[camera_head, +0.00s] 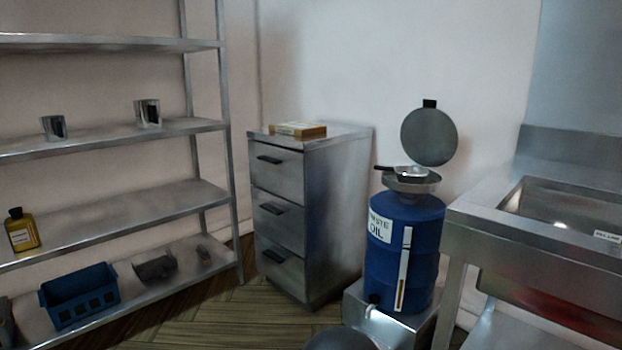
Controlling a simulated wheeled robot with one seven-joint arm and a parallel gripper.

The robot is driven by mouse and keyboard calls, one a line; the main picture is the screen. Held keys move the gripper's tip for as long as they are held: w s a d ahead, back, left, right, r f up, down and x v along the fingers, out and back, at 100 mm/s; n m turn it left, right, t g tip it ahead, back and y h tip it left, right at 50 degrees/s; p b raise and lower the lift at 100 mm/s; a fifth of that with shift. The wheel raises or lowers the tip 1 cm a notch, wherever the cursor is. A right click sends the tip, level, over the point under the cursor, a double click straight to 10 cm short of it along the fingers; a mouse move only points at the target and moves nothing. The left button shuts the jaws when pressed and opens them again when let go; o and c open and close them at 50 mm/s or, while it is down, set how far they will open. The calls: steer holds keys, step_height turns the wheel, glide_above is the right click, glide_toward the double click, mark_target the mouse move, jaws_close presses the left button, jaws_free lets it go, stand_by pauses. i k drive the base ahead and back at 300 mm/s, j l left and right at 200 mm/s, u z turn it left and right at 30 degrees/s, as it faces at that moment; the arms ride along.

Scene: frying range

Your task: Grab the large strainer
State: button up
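A shallow metal piece with a dark handle pointing left (410,172) rests in a wide metal bowl or funnel (413,187) on top of the blue waste oil drum (400,250). It may be the large strainer, but it is too small in the picture to make out a mesh. A round grey disc with a black tab (429,137) stands upright behind the drum top and looks like its raised lid. My gripper is not in view.
A metal drawer cabinet (338,210) with a small box (298,130) on top stands left of the drum. A metal sink unit (480,220) is close on the right. Shelves (120,210) with cups, a bottle and a blue basket (80,295) line the left. Wooden floor shows between.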

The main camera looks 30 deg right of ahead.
mark_target(401, 174)
steer(key=i+j+u, duration=0.2)
steer(key=i, duration=0.8)
steer(key=i+l+z, duration=0.1)
steer(key=i+z, duration=0.15)
steer(key=z, duration=0.15)
steer(key=i+z, duration=0.5)
steer(key=z, duration=0.25)
steer(key=i+j+z, duration=0.15)
steer(key=z, duration=0.25)
steer(key=i, duration=0.05)
